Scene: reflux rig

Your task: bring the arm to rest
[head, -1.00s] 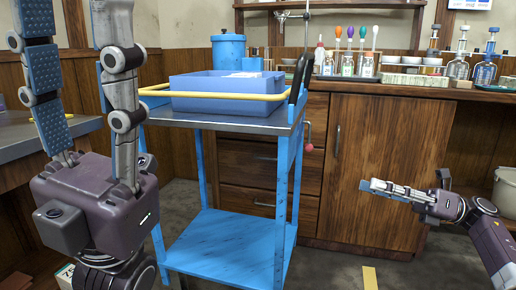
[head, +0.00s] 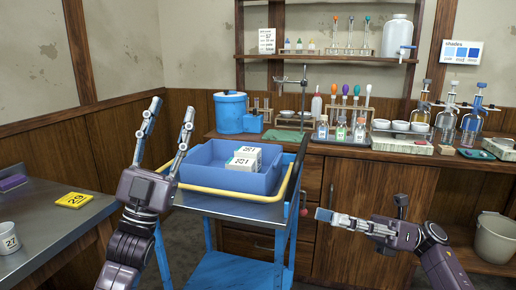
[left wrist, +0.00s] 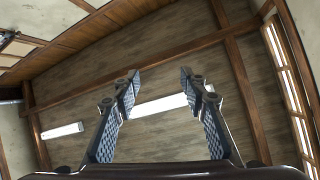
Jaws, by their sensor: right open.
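My left gripper (head: 171,110) is open and empty, with its fingers pointing up in front of the left part of the blue cart. In the left wrist view its two fingers (left wrist: 160,85) stand apart with nothing between them, against the ceiling. My right gripper (head: 325,214) is open, seen nearly edge-on, pointing left in front of the wooden cabinet. Nothing shows in it.
The blue cart (head: 235,274) carries a blue bin (head: 218,178) holding white labelled boxes (head: 245,157). Behind stands a wooden counter with bottles and a blue pot (head: 231,112). A grey table (head: 40,225) is at left, and a bucket (head: 495,238) at right.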

